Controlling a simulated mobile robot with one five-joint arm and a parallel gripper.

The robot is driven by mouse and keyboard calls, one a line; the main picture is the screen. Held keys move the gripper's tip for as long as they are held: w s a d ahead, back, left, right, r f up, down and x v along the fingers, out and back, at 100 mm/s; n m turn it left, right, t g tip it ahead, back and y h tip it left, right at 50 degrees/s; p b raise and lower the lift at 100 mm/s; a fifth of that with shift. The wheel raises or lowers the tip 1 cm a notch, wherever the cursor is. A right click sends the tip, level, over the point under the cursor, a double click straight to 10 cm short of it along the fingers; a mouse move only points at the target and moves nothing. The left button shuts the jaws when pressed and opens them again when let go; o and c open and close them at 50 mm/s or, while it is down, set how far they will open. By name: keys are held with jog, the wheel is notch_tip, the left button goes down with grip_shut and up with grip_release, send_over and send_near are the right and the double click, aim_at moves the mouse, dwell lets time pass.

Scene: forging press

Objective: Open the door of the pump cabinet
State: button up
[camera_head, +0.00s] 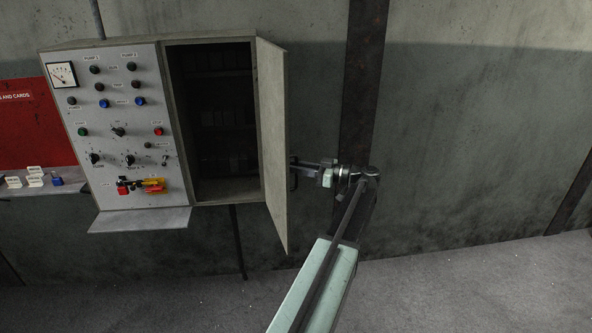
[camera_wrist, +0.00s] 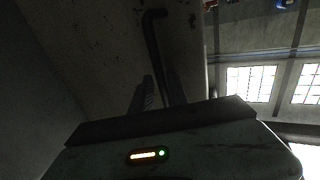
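The pump cabinet (camera_head: 112,115) hangs on the wall, with a grey control panel on its left. Its door (camera_head: 272,140) on the right side stands wide open, swung outward, and the dark inside (camera_head: 212,120) shows. My gripper (camera_head: 298,164) is at the outer face of the door, by the dark bar handle (camera_head: 292,178). In the wrist view the handle (camera_wrist: 154,45) runs down close beside a ridged finger of my gripper (camera_wrist: 150,92). The dim light and the gripper body hide whether the fingers close around the handle.
A small shelf (camera_head: 140,219) juts out below the control panel. A red board (camera_head: 40,125) and a ledge with small cards and padlocks are at the left. A dark steel post (camera_head: 362,80) stands behind my arm. The floor at the right is clear.

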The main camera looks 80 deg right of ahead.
jog(key=shift+s, duration=0.1)
jog(key=s+a, duration=0.1)
jog(key=s, duration=0.6)
jog(key=shift+s, duration=0.35)
jog(key=shift+a, duration=0.1)
